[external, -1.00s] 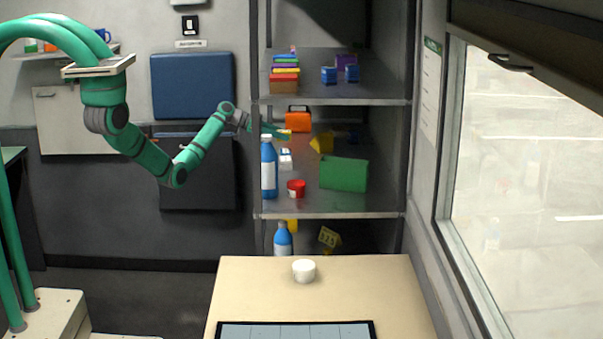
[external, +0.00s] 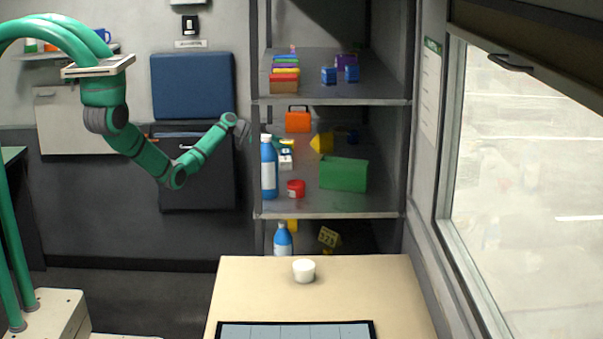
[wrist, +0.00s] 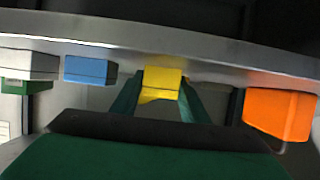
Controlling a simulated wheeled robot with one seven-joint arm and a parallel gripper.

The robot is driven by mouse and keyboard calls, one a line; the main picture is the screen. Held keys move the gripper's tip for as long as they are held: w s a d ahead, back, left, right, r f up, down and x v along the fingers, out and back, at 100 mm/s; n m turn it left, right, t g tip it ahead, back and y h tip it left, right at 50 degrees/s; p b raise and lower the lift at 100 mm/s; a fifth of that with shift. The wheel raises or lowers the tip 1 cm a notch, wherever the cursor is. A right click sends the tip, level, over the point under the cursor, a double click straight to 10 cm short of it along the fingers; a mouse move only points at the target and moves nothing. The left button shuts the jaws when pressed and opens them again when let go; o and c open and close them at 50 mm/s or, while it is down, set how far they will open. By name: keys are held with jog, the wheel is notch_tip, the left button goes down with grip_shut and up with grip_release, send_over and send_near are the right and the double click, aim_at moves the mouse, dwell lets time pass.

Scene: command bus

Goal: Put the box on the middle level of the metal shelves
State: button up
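The yellow box (wrist: 162,80) is between my gripper's two green fingers in the wrist view, with a finger against each side. My gripper (wrist: 162,92) looks shut on it. In the external view the small yellow box (external: 287,142) shows at the fingertips, inside the middle level of the metal shelves (external: 330,213), behind the tall blue bottle (external: 268,168). The shelf post and bottle hide most of my gripper there. I cannot tell whether the box touches the shelf surface.
On the middle level stand an orange case (external: 298,120), a yellow block (external: 322,142), a green box (external: 344,174), a red tub (external: 296,188) and a small white box (external: 286,159). A white cup (external: 304,271) is on the table (external: 250,290).

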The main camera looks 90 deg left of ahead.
jog(key=shift+o, duration=1.2)
jog(key=shift+r, duration=0.2)
jog(key=v, duration=1.2)
